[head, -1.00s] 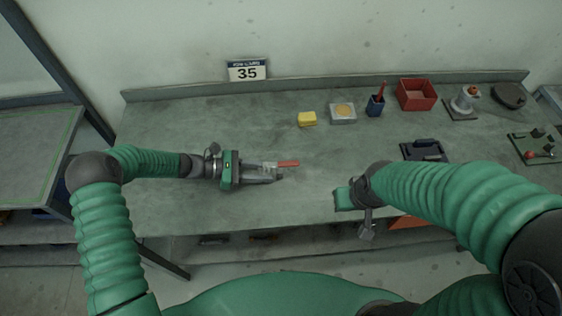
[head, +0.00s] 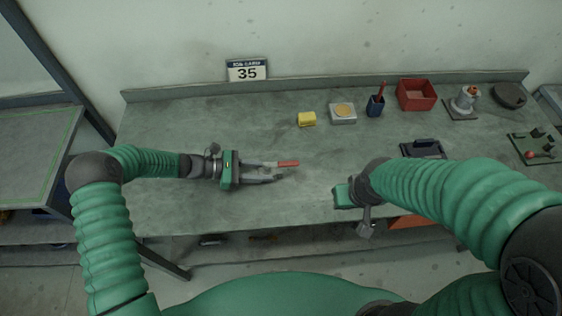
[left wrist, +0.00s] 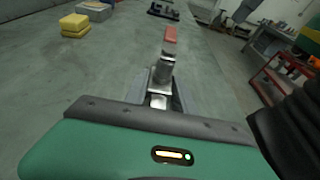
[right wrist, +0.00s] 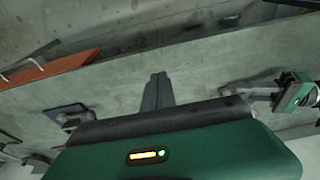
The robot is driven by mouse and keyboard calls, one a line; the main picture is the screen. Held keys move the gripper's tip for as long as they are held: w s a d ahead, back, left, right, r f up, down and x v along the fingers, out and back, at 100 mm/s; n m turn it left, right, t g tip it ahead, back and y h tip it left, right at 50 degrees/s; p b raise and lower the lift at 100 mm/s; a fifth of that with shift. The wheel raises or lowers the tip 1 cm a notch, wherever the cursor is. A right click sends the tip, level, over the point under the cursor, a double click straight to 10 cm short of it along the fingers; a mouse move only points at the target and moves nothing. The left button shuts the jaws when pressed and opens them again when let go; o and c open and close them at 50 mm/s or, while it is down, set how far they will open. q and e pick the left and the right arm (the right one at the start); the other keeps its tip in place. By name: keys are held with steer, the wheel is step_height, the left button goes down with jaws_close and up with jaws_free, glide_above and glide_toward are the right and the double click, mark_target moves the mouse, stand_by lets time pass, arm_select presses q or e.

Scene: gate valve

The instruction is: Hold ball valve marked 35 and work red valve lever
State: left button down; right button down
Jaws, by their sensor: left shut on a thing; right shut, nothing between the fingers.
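The ball valve, a small metal body with a red lever, is in the fingers of my left gripper (head: 277,171), above the left middle of the bench. In the left wrist view the metal valve body (left wrist: 161,76) sits between the fingers and the red lever (left wrist: 170,39) points straight ahead. The lever also shows in the head view (head: 288,164), pointing right. My right gripper (right wrist: 158,78) is shut and empty, near the bench's front edge, to the right of the valve and apart from it. Its fingers are hard to see in the head view. The valve's own marking is not readable.
A card reading 35 (head: 246,70) stands at the wall. A yellow block (head: 307,119), a grey box (head: 343,113), a blue cup (head: 376,105), a red bin (head: 416,95) and a dark tray (head: 422,149) are further back or right. The bench between the grippers is clear.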

steer(key=w+a+r+g, duration=0.1)
steer(key=w+a+r, duration=0.15)
steer(key=w, duration=0.35)
steer(key=w+a+r, duration=0.1)
steer(key=w+a, duration=0.2)
steer(key=w, duration=0.3)
steer(key=g, duration=0.2)
glide_above(276, 173)
steer(key=w+d, duration=0.4)
steer(key=shift+s+f, duration=0.1)
steer(key=shift+f, duration=2.15)
steer(key=shift+f, duration=2.1)
steer(key=shift+s+d, duration=0.1)
steer(key=shift+s, duration=0.05)
steer(key=shift+s+d, duration=0.2)
steer(key=shift+s, duration=0.3)
steer(key=shift+s, duration=0.15)
